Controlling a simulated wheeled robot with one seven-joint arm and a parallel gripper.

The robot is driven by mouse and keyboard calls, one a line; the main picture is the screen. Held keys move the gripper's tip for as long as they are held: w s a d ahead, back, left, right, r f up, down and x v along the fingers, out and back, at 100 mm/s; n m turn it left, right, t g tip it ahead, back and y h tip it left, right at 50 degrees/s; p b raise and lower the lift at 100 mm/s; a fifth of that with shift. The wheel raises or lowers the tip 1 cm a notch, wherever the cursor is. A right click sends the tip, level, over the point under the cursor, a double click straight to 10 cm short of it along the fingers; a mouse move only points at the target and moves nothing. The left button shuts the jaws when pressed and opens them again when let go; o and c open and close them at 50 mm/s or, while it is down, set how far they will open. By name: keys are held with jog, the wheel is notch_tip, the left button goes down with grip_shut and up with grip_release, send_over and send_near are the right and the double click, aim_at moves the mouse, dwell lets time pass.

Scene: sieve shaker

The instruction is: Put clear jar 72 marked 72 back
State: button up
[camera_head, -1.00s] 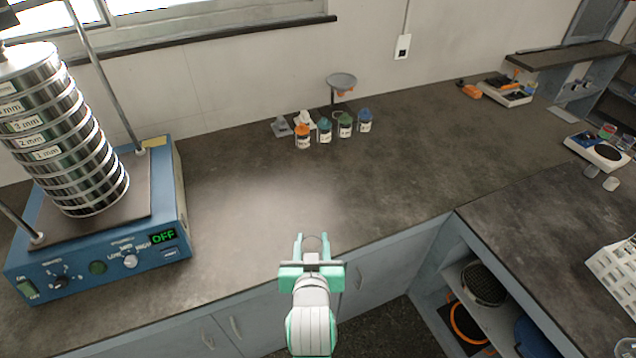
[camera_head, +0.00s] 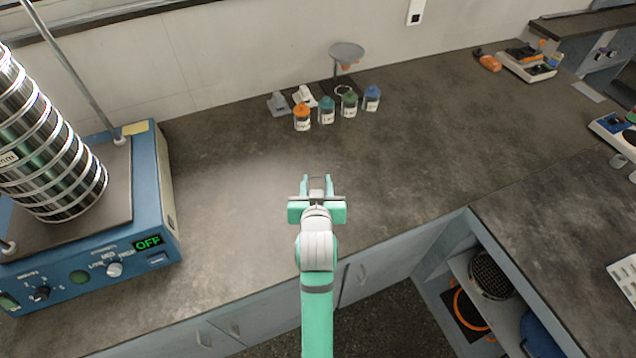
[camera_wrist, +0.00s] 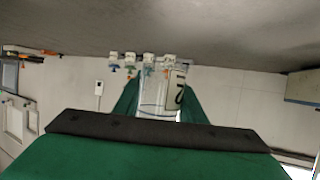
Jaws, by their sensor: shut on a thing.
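My gripper (camera_head: 317,186) is over the front part of the bench, shut on the clear jar 72 (camera_head: 316,185). In the wrist view the clear jar (camera_wrist: 153,97) is between the two green fingers, with a white label (camera_wrist: 176,90) on which a 7 and part of another digit show. The wrist view appears upside down. In the head view the jar is small and partly hidden by the gripper. A row of jars stands farther back, with orange (camera_head: 302,117), teal (camera_head: 327,110), green (camera_head: 349,103) and blue (camera_head: 372,98) lids.
A balance (camera_head: 527,66) is at back right. The bench middle is clear.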

jog(key=w+f, duration=0.3)
jog(key=w, duration=0.1)
jog(key=w+d+f, duration=0.1)
jog(key=w+f, duration=0.1)
jog(key=shift+f, duration=0.35)
jog(key=shift+w+a+f, duration=0.2)
jog(key=shift+w+f, duration=0.25)
jog(key=shift+f, duration=0.2)
jog(key=shift+d+f, duration=0.1)
jog(key=shift+f, duration=1.45)
jog(key=shift+w, duration=0.1)
jog(key=o, duration=1.3)
jog(key=shift+f, duration=0.1)
jog(key=shift+c, duration=0.2)
jog(key=shift+w, duration=0.1)
